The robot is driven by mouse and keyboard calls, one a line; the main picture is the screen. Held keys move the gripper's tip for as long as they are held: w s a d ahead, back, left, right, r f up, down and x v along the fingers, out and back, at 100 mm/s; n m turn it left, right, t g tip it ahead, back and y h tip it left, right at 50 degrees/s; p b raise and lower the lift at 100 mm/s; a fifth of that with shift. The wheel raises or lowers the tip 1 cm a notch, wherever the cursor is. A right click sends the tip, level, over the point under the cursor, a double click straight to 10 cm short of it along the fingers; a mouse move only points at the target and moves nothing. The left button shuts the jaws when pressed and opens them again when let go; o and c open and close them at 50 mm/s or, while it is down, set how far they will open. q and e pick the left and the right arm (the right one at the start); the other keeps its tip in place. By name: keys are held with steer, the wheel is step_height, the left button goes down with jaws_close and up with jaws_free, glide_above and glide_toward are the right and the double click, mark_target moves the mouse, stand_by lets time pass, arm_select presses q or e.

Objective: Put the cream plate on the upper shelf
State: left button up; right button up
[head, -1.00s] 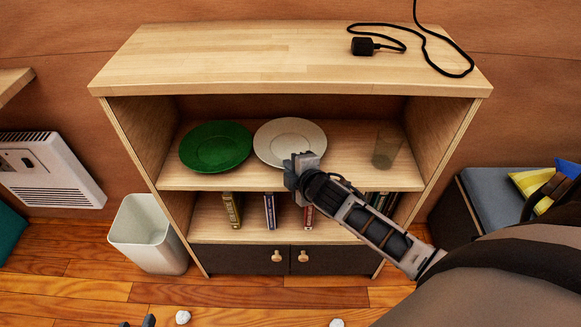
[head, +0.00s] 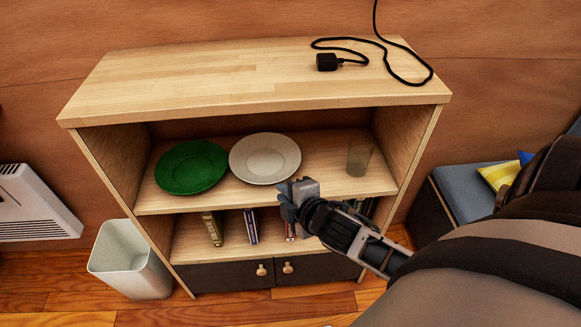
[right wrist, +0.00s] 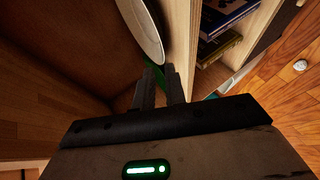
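The cream plate (head: 265,158) lies flat on the upper shelf (head: 325,185), right beside the green plate (head: 191,167). My right gripper (head: 288,196) is in front of the shelf edge, just below and right of the cream plate in the head view. In the right wrist view its two fingers (right wrist: 160,75) stand apart with nothing held between them. The cream plate's rim (right wrist: 153,40) shows just beyond the fingertips, and a strip of the green plate (right wrist: 154,74) shows behind. My left gripper is not in view.
A clear glass (head: 359,157) stands at the right of the upper shelf. Several books (head: 251,226) stand on the lower shelf, above two dark doors (head: 225,277). A black plug and cord (head: 327,62) lie on the top. A white bin (head: 125,258) stands at the left.

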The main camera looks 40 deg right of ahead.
steer(key=s+a+m+g+y+p, duration=0.2)
steer(key=s+a+m+y, duration=0.2)
steer(key=s+a+m, duration=0.7)
steer(key=shift+s+a+r+m, duration=0.15)
steer(key=shift+a+r+m, duration=0.1)
steer(key=shift+a+m, duration=0.9)
steer(key=shift+a, duration=0.1)
